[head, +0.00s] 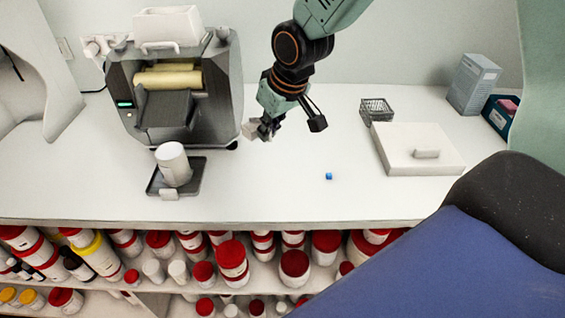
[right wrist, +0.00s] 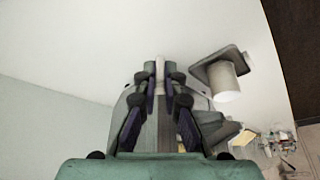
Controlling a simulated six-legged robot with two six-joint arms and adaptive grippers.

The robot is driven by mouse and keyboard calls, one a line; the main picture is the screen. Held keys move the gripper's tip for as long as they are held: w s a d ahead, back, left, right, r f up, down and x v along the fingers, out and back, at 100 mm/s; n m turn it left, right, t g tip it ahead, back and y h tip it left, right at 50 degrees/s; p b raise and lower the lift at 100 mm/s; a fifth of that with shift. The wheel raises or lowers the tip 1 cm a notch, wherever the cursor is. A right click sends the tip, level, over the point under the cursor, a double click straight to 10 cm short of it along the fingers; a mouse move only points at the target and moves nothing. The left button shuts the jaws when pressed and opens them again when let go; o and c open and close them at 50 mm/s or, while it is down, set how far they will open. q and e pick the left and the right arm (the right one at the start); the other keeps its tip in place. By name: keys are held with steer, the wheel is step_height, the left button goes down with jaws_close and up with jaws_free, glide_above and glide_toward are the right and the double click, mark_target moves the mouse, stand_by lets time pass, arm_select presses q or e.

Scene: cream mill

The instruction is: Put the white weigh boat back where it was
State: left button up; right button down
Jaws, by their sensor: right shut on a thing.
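My right gripper (head: 266,127) is shut on a small whitish piece (head: 250,130), which looks like the white weigh boat, and holds it over the bench right of the mill. In the right wrist view the fingers (right wrist: 160,82) are nearly together, with a thin pale strip (right wrist: 160,74) between their tips; most of it is hidden. A white cylindrical container (head: 173,164) stands on a dark tray (head: 197,172) in front of the mill; it also shows in the right wrist view (right wrist: 227,82). My left gripper is not in view.
The grey roller mill (head: 222,85) stands at the back left. A wire basket (head: 376,109), a white lidded slab (head: 400,160) and a grey box (head: 473,84) are at the right. Red-lidded jars (head: 231,257) fill the shelf below.

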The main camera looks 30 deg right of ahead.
steer(key=s+d+f+n+y+p, duration=0.1)
steer(key=s+d+n+y+p, duration=0.1)
steer(key=d+n, duration=0.25)
steer(key=n+g+y+b, duration=0.1)
steer(key=n+g, duration=0.1)
steer(key=n, duration=0.3)
glide_above(294, 174)
steer(key=d, duration=0.1)
steer(key=f, duration=0.4)
steer(key=s+f, duration=0.1)
steer(key=f, duration=0.2)
steer(key=shift+d+f, duration=0.1)
steer(key=shift+d, duration=0.05)
step_height(294, 174, down, 3)
steer(key=shift+f+b, duration=0.1)
steer(key=shift+b, duration=0.5)
steer(key=shift+f, duration=0.25)
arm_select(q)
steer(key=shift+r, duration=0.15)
arm_select(e)
steer(key=shift+w, duration=0.1)
steer(key=shift+f, duration=0.1)
